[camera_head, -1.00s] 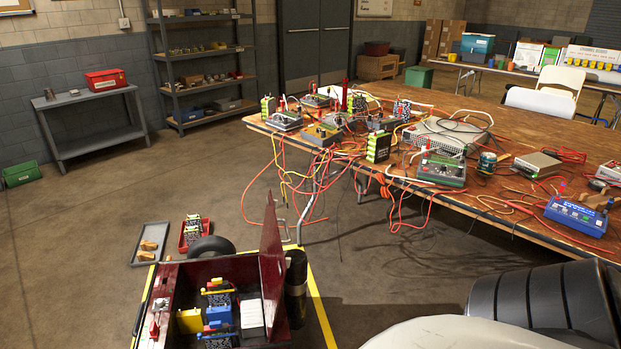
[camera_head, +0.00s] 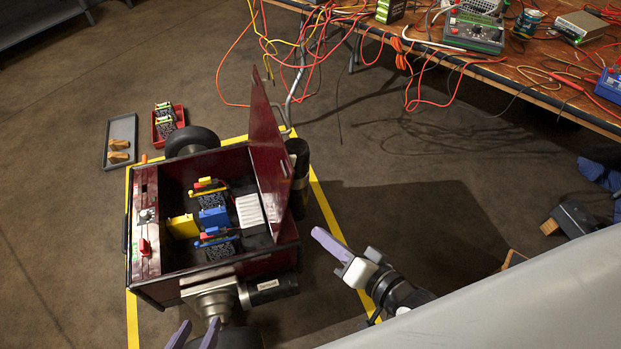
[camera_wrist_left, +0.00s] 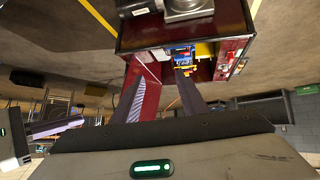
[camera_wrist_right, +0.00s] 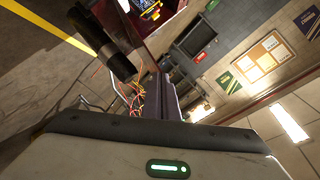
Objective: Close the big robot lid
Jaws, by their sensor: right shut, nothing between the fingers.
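The big robot (camera_head: 265,262) is a dark red open box on wheels, on the floor at the lower left of the head view. Its dark red lid (camera_head: 268,150) stands up, open, along the box's right side. The lid also shows in the left wrist view (camera_wrist_left: 150,97). My left gripper (camera_head: 195,335) is open and empty at the bottom edge, in front of the box; its fingers (camera_wrist_left: 162,92) point towards the box in the left wrist view. My right gripper (camera_head: 318,233) is shut and empty, right of the lid and apart from it. Its fingers lie together in the right wrist view (camera_wrist_right: 165,82).
Inside the box are yellow and blue blocks (camera_head: 213,217) and a white block (camera_head: 249,214). A black cylinder (camera_head: 298,165) stands just right of the lid. A grey tray (camera_head: 121,130) and red tray (camera_head: 157,135) lie behind. The cable-strewn table (camera_head: 520,75) is at upper right.

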